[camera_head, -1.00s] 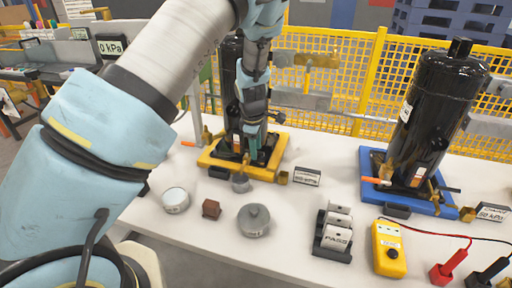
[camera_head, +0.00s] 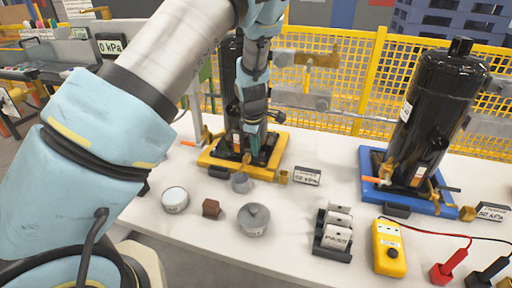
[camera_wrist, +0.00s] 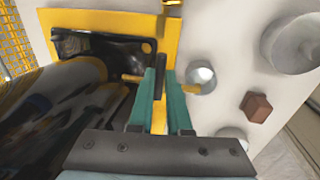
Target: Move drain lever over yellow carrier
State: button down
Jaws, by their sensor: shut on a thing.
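The yellow carrier (camera_head: 212,163) stands on the white table and bears a tall black compressor (camera_head: 228,75), partly hidden behind my arm. My gripper (camera_head: 252,158) points down at the carrier's front right, beside the compressor. In the wrist view its teal fingers (camera_wrist: 165,90) are closed around a narrow brass-yellow piece, which I take to be the drain lever (camera_wrist: 162,45). The fingers hide most of it, and it blends with the carrier's yellow edge (camera_wrist: 100,20). The lever's angle cannot be told.
A grey knobbed cap (camera_head: 240,182) is close in front of the carrier. A white round tin (camera_head: 175,199), brown block (camera_head: 211,208) and grey lidded pot (camera_head: 254,219) lie nearer. A blue carrier (camera_head: 372,160) with another compressor, a stamp rack (camera_head: 332,250) and a yellow meter (camera_head: 388,263) are right.

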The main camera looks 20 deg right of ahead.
jog(key=shift+s+a+m+g+h+b, duration=0.1)
jog(key=shift+a+m+g+b, duration=0.2)
jog(key=shift+m+b, duration=0.8)
jog(key=shift+s+a+m+g+h+b, duration=0.15)
jog(key=shift+a+m+b, duration=0.45)
jog(key=shift+m, duration=0.9)
jog(key=shift+s+a+m+g+h+b, duration=0.1)
jog(key=shift+a+m+g+b, duration=0.1)
jog(key=shift+m+b, duration=1)
jog(key=c, duration=0.9)
grip_release()
jog(key=shift+o, duration=0.2)
jog(key=shift+r, duration=0.15)
jog(key=b+v, duration=0.1)
jog(key=v, duration=0.9)
jog(key=shift+r, duration=0.3)
jog(key=shift+a, duration=0.1)
